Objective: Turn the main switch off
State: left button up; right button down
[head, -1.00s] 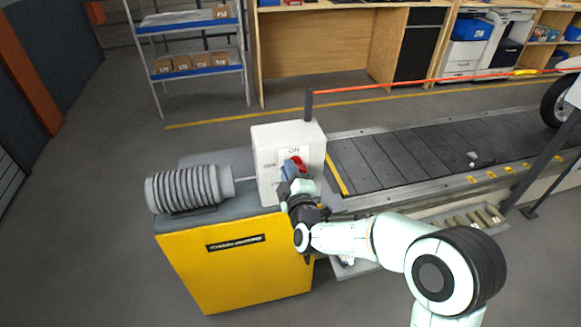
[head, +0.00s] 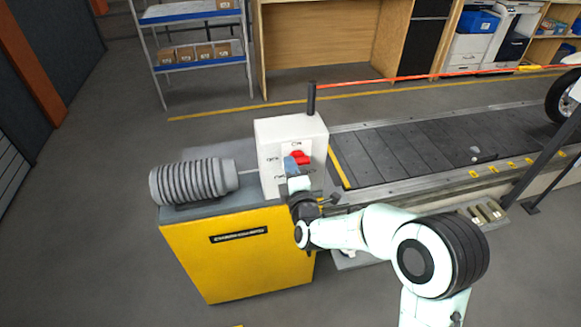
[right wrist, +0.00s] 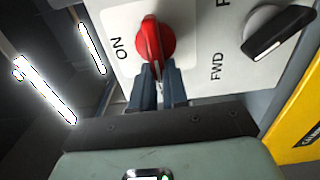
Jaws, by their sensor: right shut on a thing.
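The main switch is a red rotary knob (head: 301,157) on the front of a white control box (head: 283,128). In the right wrist view the red knob (right wrist: 153,42) has its handle lying across the direction of the ON mark, pointing sideways on the panel. The ON mark is above the knob in the head view. My right gripper (head: 292,168) is at the panel; in the right wrist view its two dark fingers (right wrist: 158,74) close around the near end of the red handle. The fingers hide the panel there. My left gripper is not in view.
A black selector knob (right wrist: 279,32) beside an FWD mark sits near the red knob. The box stands on a yellow cabinet (head: 240,265) with a ribbed grey motor (head: 193,182). The slat conveyor (head: 410,150) runs off to the right.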

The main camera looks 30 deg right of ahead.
jog(key=shift+f, duration=0.1)
jog(key=c, duration=1.1)
grip_release()
jog(key=shift+c, duration=0.2)
jog(key=shift+s, duration=0.1)
jog(key=b+v, duration=0.2)
jog(key=v, duration=1.1)
jog(key=shift+s, duration=0.1)
